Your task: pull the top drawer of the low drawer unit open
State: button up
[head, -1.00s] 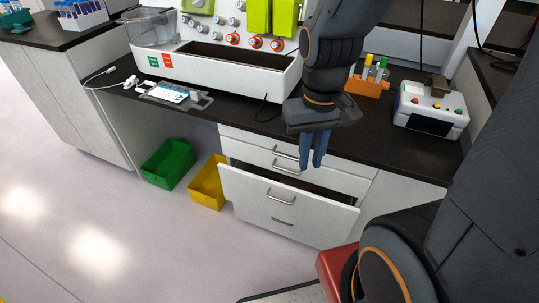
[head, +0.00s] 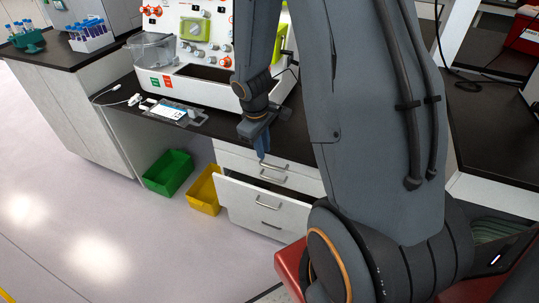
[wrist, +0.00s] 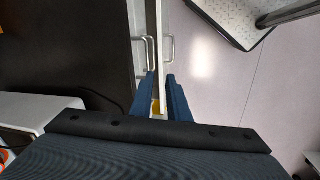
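The low white drawer unit (head: 232,158) stands under the dark counter. Its top drawer is shut, with a bar handle (head: 273,166) just below the counter edge. A second handle (head: 272,179) sits close under it. A lower drawer (head: 250,208) stands pulled out, its inside partly visible. My gripper (head: 262,158) points down in front of the upper handles. The upper handles (wrist: 146,52) lie just beyond the left fingertip; the pulled-out drawer's handle (wrist: 169,48) lies beyond the right one.
A yellow bin (head: 203,190) and a green bin (head: 168,172) stand on the floor left of the unit. The cell processor (head: 195,85) is on the counter above. My arm hides the counter's right part. The floor at front left is clear.

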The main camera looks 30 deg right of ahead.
jog(key=w+d+f+n, duration=0.1)
jog(key=d+f, duration=0.1)
jog(key=f, duration=0.3)
jog(key=w+d+f+n, duration=0.1)
jog(key=w+d+f, duration=0.1)
jog(key=f, duration=0.4)
jog(key=shift+w+f, duration=0.2)
jog(key=shift+f, duration=0.05)
grip_shut()
dwell(1.2)
